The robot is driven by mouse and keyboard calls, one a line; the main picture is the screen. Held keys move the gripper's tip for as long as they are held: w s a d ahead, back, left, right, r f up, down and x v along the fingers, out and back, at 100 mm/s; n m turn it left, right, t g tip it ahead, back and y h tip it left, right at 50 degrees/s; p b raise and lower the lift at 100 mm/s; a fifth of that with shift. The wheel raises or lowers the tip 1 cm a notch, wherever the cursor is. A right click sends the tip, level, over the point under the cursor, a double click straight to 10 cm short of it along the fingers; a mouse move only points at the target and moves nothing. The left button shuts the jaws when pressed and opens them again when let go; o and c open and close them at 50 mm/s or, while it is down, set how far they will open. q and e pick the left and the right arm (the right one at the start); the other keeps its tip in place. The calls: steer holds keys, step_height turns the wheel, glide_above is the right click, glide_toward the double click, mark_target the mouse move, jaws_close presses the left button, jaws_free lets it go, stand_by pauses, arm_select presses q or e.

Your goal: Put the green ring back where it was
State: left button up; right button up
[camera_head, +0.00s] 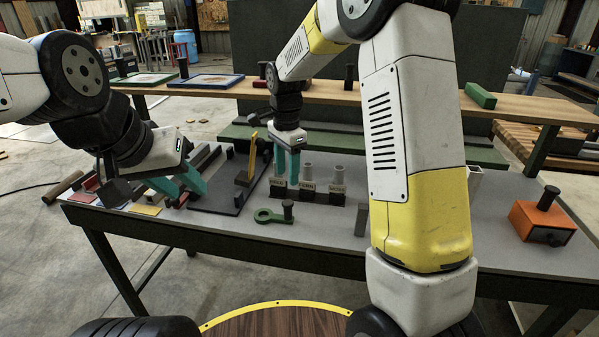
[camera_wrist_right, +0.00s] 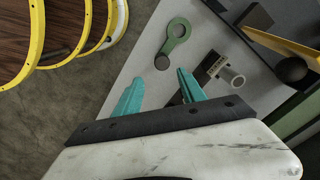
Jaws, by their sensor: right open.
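The green ring (camera_head: 264,215) lies flat on the grey table near its front edge. Its short arm runs to an upright dark knob (camera_head: 288,209). In the right wrist view the ring (camera_wrist_right: 179,28) lies beyond the fingertips, with nothing gripping it. My right gripper (camera_head: 287,172) points down, open and empty, behind the ring, by the left end of a row of labelled dark blocks (camera_head: 307,191). It also shows open in the right wrist view (camera_wrist_right: 160,78). My left gripper (camera_head: 190,195) has its fingers apart above the table's left part, holding nothing visible.
Grey cylinders (camera_head: 337,173) stand at the labelled blocks. A dark board (camera_head: 215,197) with a yellow upright piece (camera_head: 247,170) is to their left. Red and yellow pads (camera_head: 145,210) lie under my left gripper. An orange box (camera_head: 541,228) is at the right. A wooden shelf (camera_head: 420,96) runs behind.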

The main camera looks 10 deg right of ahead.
steer(key=s+d+r+n+t+y, duration=0.1)
steer(key=s+d+r+n+t, duration=0.15)
steer(key=s+r, duration=0.35)
steer(key=s+d+r+n+t, duration=0.1)
steer(key=s+d+r+n, duration=0.3)
steer(key=s+r, duration=0.2)
steer(key=s+d+n+t, duration=0.1)
steer(key=s+n, duration=0.2)
steer(key=s, duration=0.3)
steer(key=s+d+r+n+t+y, duration=0.1)
steer(key=s+d+n, duration=0.1)
steer(key=s, duration=0.4)
steer(key=shift+s+d+n, duration=0.15)
steer(key=shift+s+n, duration=0.15)
steer(key=shift+n, duration=0.35)
